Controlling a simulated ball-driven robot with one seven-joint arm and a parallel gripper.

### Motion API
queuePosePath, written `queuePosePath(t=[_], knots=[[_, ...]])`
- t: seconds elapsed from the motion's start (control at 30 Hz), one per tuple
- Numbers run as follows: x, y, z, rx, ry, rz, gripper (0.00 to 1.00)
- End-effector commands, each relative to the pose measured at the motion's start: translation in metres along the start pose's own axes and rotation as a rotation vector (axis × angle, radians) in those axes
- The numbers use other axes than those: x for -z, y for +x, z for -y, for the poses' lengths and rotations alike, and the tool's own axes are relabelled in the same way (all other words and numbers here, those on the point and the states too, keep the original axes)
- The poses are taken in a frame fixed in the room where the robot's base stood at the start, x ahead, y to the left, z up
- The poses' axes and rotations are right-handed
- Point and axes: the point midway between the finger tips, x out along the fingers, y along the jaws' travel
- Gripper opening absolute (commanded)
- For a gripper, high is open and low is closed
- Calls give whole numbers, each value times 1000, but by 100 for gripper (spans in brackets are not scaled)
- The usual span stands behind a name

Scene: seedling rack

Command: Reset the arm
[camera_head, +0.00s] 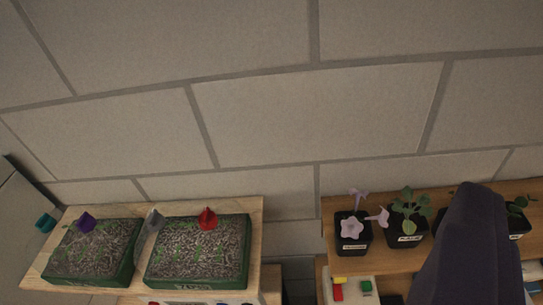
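A dark tapered part of my own arm end, seemingly my gripper (470,245), rises from the bottom edge at the right. Its two fingers cannot be told apart, so its opening is unclear. I see nothing held in it. It overlaps the right wooden shelf in the picture and hides some of the pots there.
The left wooden shelf (255,210) bears two green seedling trays (245,262) (127,272) with purple, grey and red pieces. The right shelf (380,265) bears several potted plants (408,225). A block wall (310,110) stands behind.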

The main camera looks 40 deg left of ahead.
Motion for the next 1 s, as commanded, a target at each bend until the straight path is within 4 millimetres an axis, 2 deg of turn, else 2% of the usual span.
queuePosePath(t=[0.23, 0.33, 0.47, 0.6, 0.7, 1.0], knots=[[-2, 1, 0, 1, 1, 1, 57], [-13, 4, 0, 1, 2, 2, 57], [-47, 12, 0, 1, 2, 2, 57], [-95, 23, 0, 1, 2, 3, 57], [-118, 28, 0, 1, 2, 3, 57], [-122, 29, 0, 1, 3, 3, 57]])
